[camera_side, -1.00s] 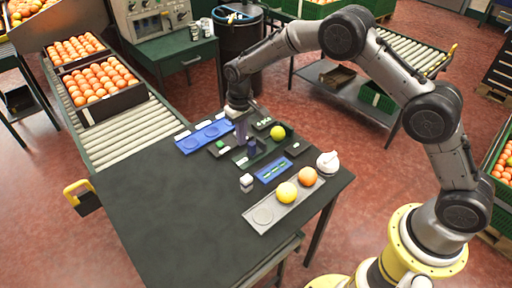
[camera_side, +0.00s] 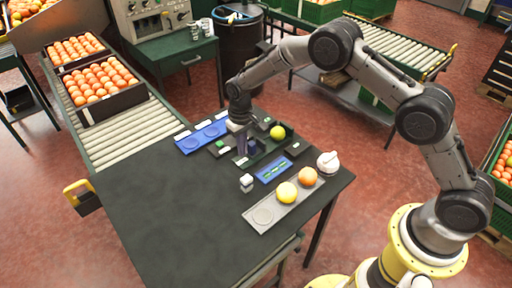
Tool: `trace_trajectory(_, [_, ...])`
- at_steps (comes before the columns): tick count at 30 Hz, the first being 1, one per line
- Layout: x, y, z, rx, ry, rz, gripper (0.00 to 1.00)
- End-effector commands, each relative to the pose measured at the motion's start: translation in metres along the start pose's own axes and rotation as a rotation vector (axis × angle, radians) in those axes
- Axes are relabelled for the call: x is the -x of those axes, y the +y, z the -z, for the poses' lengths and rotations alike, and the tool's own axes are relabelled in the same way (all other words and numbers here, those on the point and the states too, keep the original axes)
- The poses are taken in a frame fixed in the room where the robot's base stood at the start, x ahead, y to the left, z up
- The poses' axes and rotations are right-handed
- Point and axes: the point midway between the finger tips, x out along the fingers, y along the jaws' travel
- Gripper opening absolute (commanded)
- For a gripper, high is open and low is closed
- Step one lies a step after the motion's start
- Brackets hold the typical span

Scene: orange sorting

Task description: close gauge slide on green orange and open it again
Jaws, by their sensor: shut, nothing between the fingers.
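The green orange (camera_side: 277,132), yellow-green in colour, sits at the back right of the dark gauge (camera_side: 268,149) on the black table. A small dark blue block (camera_side: 251,146), perhaps part of the gauge slide, stands in the gauge's left part. My gripper (camera_side: 241,146) points down at the left end of the gauge, just left of this block and apart from the green orange. Its fingers are shut with nothing between them. They are small and dark here, and I cannot tell whether they touch the slide.
A blue tray (camera_side: 187,145) with round recesses lies behind left. A blue panel with green marks (camera_side: 272,169) lies in front of the gauge. A grey tray (camera_side: 247,219) holds a yellow and an orange fruit. A white cube stack (camera_side: 246,183) and a white round object (camera_side: 327,162) stand nearby. The table's front left is clear.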

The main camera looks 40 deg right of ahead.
Motion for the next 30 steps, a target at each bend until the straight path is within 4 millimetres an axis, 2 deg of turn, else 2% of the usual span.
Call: trace_trajectory(30, [0.0,0.023,0.0,-0.001,-0.001,0.0,0.0])
